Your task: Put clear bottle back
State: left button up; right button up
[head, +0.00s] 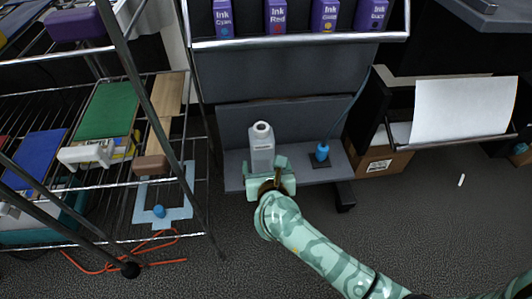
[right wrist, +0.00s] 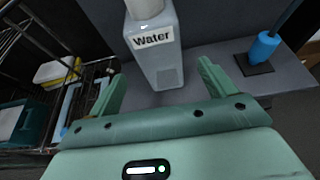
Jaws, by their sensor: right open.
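The clear bottle (head: 262,146) stands upright on the low grey shelf (head: 233,172) of the ink cart in the head view. In the right wrist view the bottle (right wrist: 160,62) is greyish and translucent, with a "Water" label and its top cut off by the frame. My right gripper (head: 267,165) is at the bottle's near side. In the right wrist view its open fingers (right wrist: 158,85) point toward the bottle, one to each side of its lower part, with visible space between. My left gripper is not in view.
A blue-tipped tool on a dark base (head: 321,153) stands right of the bottle, with a cable rising from it. A wire rack (head: 95,185) is at the left. Ink boxes (head: 275,16) line the upper shelf. A cardboard box (head: 382,161) is at the right, with open floor in front.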

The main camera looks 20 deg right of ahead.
jog(key=s+a+r+n+t+y+p, duration=0.1)
jog(key=s+a+r+n+t+y, duration=0.15)
jog(key=s+n, duration=0.45)
jog(key=s+a+r+n+t+y, duration=0.1)
jog(key=s+a+n+t+y, duration=0.2)
jog(key=n, duration=0.8)
jog(key=s+a+f+n+g+y, duration=0.2)
jog(key=s+f+n+g+y, duration=0.2)
jog(key=s+f+n+g, duration=0.8)
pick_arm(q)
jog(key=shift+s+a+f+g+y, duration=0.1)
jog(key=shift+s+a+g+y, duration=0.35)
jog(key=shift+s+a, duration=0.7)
pick_arm(e)
jog(key=s+d+f+n+g+h, duration=0.2)
jog(key=s+d+n+h, duration=0.2)
jog(key=s+d+n, duration=0.4)
jog(key=s+d+f+n+g+h, duration=0.3)
jog(key=s+d+n+h, duration=0.2)
jog(key=s+d+n, duration=0.4)
jog(key=s+d, duration=0.1)
jog(key=s, duration=0.4)
jog(key=shift+s, duration=0.2)
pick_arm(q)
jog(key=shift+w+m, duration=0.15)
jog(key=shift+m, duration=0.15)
pick_arm(e)
jog(key=shift+s+d+g, duration=0.1)
jog(key=shift+g, duration=0.15)
